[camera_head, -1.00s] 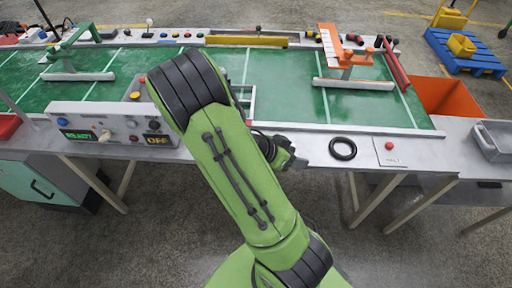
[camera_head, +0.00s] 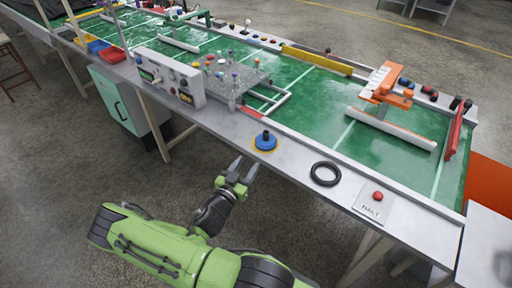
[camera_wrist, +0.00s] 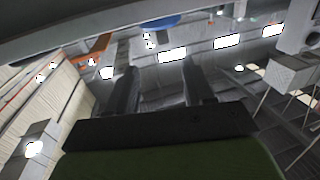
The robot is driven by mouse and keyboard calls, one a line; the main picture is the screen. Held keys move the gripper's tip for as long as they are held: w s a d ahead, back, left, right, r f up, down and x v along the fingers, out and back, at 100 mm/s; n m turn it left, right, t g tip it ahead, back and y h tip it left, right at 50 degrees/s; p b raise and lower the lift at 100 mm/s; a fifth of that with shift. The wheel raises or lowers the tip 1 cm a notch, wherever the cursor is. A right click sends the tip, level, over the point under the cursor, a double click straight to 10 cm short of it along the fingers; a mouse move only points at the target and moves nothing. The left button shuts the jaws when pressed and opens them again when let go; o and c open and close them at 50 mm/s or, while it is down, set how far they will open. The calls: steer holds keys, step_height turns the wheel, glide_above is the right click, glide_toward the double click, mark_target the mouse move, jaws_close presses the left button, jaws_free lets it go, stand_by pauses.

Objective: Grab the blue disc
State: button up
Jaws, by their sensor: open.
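The blue disc (camera_head: 265,142) lies flat near the front edge of the long table, with a dark knob on top and a yellow rim below. My gripper (camera_head: 245,166) is open and empty, in front of the table edge. Its two fingers point toward the disc, just short of it and apart from it. In the wrist view the two dark fingers (camera_wrist: 160,88) stand apart with nothing between them. A blue patch at the top of that view may be the disc; I cannot tell for sure.
A black ring (camera_head: 326,174) and a red button on a plate (camera_head: 374,203) lie to the disc's right. A control box (camera_head: 170,78) and a rack of several coloured knobs (camera_head: 232,78) stand to its left. The floor before the table is clear.

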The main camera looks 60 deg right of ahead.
mark_target(265, 137)
steer(key=d, duration=0.5)
steer(key=d+b, duration=0.1)
steer(key=d, duration=0.4)
steer(key=w+d, duration=0.1)
steer(key=d, duration=0.5)
steer(key=shift+a+r, duration=0.1)
steer(key=shift+a, duration=0.05)
jaws_close()
